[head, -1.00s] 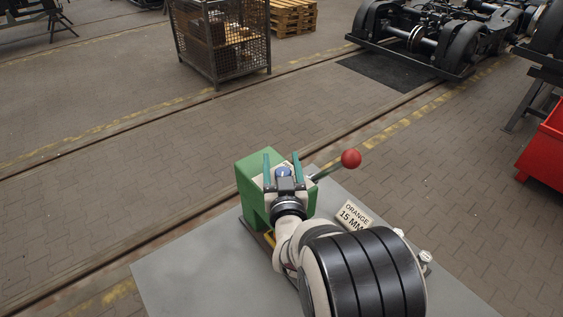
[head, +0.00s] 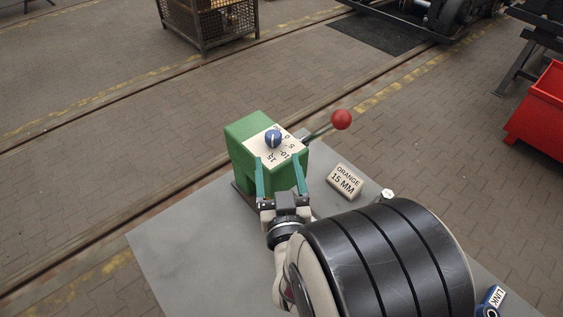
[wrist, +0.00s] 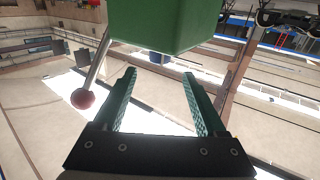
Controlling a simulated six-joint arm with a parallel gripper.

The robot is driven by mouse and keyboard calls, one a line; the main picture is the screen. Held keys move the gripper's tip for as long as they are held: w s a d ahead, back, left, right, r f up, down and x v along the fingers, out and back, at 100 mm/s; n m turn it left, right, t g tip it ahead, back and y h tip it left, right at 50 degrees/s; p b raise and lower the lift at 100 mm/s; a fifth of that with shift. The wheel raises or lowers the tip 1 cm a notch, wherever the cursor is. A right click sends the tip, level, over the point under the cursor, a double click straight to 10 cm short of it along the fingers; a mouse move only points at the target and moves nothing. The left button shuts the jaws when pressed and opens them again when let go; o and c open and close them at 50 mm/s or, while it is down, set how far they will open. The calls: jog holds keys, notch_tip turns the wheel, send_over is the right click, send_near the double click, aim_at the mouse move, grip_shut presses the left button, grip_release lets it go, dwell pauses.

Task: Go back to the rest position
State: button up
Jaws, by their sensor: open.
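My gripper (head: 281,179) is open and empty, its two teal fingers apart, in front of the green machine in the head view. In the wrist view the green body (wrist: 165,25) lies beyond the fingertips (wrist: 159,75), and the red ball (wrist: 83,98) is to the left. I see no contact between the fingers and the machine.
A tag reading "LINK" (head: 496,297) is at the lower right. A red bin (head: 540,115) and a mesh crate (head: 215,22) stand beyond. The table's left part is clear.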

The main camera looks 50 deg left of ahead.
dwell(0.4)
jog(key=w+d+f+m+t+h, duration=0.1)
jog(key=w+d+m+h, duration=0.45)
jog(key=w+d, duration=0.35)
jog(key=w+d+f+m+g+h, duration=0.1)
jog(key=d+m+h, duration=0.1)
jog(key=d, duration=0.5)
jog(key=d+f+m+g+h, duration=0.1)
jog(key=d+m+g+h, duration=0.15)
jog(key=d, duration=0.35)
jog(key=s+d+r+m+g+h, duration=0.1)
jog(key=s+d+m+g+h, duration=0.2)
jog(key=s+d+m+g, duration=0.4)
jog(key=s+d, duration=0.9)
jog(key=s, duration=0.3)
jog(key=shift+s+d+r, duration=0.15)
jog(key=shift+d+r, duration=0.15)
jog(key=shift+d, duration=0.05)
